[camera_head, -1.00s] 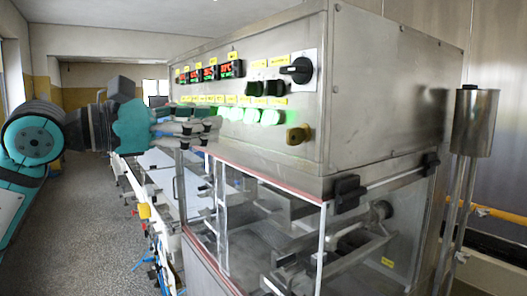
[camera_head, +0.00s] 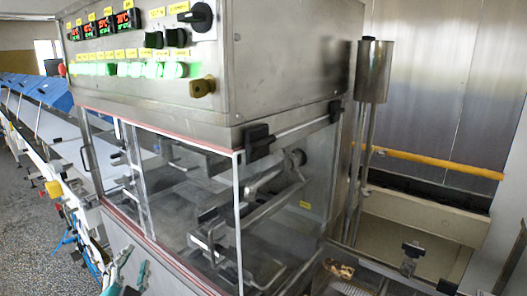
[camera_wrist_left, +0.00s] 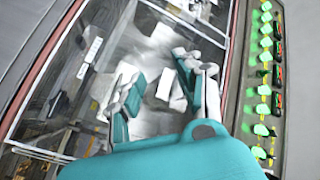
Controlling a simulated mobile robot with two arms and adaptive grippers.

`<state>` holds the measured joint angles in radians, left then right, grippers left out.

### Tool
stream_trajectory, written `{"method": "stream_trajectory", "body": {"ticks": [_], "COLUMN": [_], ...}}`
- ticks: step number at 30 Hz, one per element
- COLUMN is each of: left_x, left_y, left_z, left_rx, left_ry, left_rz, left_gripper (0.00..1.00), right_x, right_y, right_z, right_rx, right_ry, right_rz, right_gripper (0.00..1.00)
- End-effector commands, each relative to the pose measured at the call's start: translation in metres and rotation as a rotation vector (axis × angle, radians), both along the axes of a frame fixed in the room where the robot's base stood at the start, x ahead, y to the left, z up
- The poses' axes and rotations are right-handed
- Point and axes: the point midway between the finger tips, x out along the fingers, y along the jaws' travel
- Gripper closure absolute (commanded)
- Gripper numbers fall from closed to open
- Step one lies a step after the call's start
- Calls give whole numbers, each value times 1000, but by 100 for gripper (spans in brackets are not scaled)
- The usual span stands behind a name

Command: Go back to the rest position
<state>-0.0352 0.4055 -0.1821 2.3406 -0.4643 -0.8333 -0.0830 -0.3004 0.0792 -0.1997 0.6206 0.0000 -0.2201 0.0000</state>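My left gripper (camera_head: 124,278) shows only in part at the bottom edge of the head view, low beside the glass-sided lower part of the enrober. In the left wrist view the left gripper (camera_wrist_left: 160,88) has its teal and white fingers spread apart with nothing between them. The machine's clear panel (camera_wrist_left: 75,85) lies behind them. My right gripper is in neither view now.
The steel enrober cabinet (camera_head: 285,75) with lit green buttons (camera_head: 135,69) fills the middle. A conveyor (camera_head: 40,125) runs back left beside open speckled floor (camera_head: 30,220). A metal cylinder (camera_head: 373,70) on a post and a yellow pipe (camera_head: 440,163) are at the right.

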Motion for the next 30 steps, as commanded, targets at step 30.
{"method": "stream_trajectory", "body": {"ticks": [30], "left_x": [-246], "left_y": [-61], "left_z": [-348], "left_rx": [-656], "left_ry": [1228], "left_rz": [277], "left_gripper": [65], "right_x": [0], "right_y": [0], "right_z": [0], "right_rx": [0], "right_ry": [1], "right_rz": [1], "right_gripper": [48]}}
